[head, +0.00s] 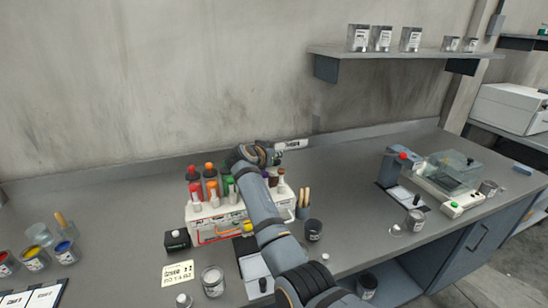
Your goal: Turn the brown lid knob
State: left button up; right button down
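A white rack (205,213) on the bench holds several bottles, with red, orange, green and brown ones among them. A small brown top (281,172) shows at the rack's right end, beside a dark brown bottle (272,180). Whether this top is the lid knob of the task is too small to tell. My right arm reaches in from the bottom across the rack. Its gripper (274,157) is at the back, just above and behind the brown bottles. The wrist and arm hide part of the rack, and the finger opening is not clear. My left gripper is out of view.
A dark cup (313,229) and a holder with wooden sticks (303,207) stand right of the rack. A black box (177,240) and a glass jar (213,281) stand at its left front. A balance (451,178) is far right.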

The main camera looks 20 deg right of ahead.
jog(key=shift+f, duration=0.1)
jog(key=c, duration=1.5)
grip_release()
notch_tip(320, 180, up, 10)
